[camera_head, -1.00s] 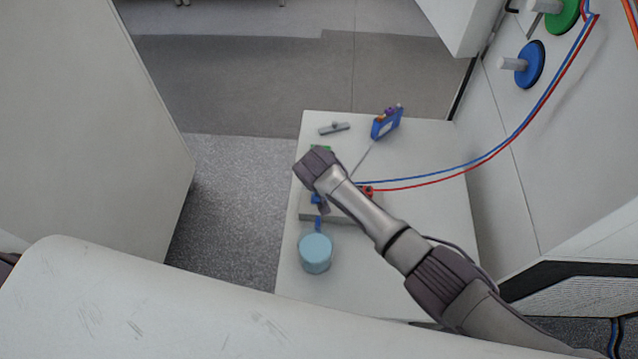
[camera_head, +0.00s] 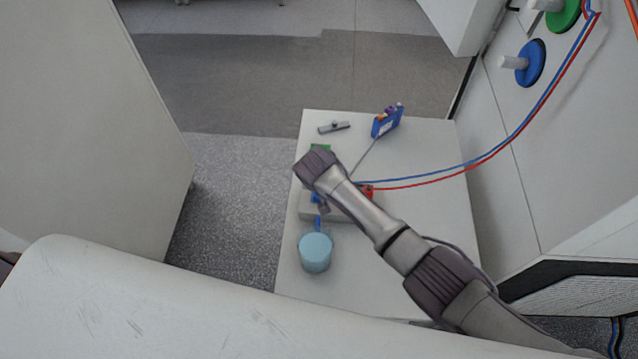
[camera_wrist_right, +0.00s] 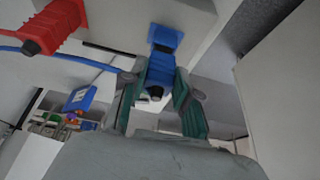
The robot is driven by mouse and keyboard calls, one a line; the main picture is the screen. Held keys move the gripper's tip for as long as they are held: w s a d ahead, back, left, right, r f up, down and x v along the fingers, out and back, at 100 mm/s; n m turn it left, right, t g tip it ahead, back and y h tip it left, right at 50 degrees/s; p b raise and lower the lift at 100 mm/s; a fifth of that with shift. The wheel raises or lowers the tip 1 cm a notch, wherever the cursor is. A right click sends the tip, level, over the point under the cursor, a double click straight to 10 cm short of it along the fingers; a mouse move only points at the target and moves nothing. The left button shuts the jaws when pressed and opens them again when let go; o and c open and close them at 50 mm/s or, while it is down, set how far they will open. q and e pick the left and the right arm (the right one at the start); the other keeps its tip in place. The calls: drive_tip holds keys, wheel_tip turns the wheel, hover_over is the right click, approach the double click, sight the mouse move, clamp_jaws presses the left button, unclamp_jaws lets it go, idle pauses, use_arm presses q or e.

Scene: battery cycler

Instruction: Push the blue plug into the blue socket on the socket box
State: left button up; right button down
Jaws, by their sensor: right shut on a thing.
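The socket box (camera_head: 340,215) is a pale block on the small white table, partly hidden by my right arm in the head view. In the right wrist view, the box (camera_wrist_right: 120,18) has a blue socket (camera_wrist_right: 165,37) on its face. My right gripper (camera_wrist_right: 160,88) is shut on the blue plug (camera_wrist_right: 157,76), whose front end points at the blue socket and lies close to it or at its mouth. I cannot tell how far in it is. A red plug (camera_wrist_right: 52,28) sits at the box beside it. My left gripper is out of view.
A light blue cylinder (camera_head: 315,253) stands in front of the box. A blue case (camera_head: 387,121) and a small grey piece (camera_head: 334,128) lie at the table's back. Blue and red cables (camera_head: 470,162) run right to the cabinet wall. The table's right side is clear.

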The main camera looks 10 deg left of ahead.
drive_tip(key=shift+f+b, duration=0.55)
drive_tip(key=shift+f, duration=0.2)
idle(0.4)
drive_tip(key=shift+a, duration=0.1)
drive_tip(key=c, duration=0.8)
unclamp_jaws()
drive_tip(key=shift+s, duration=0.1)
drive_tip(key=shift+o, duration=0.2)
drive_tip(key=shift+a, duration=0.1)
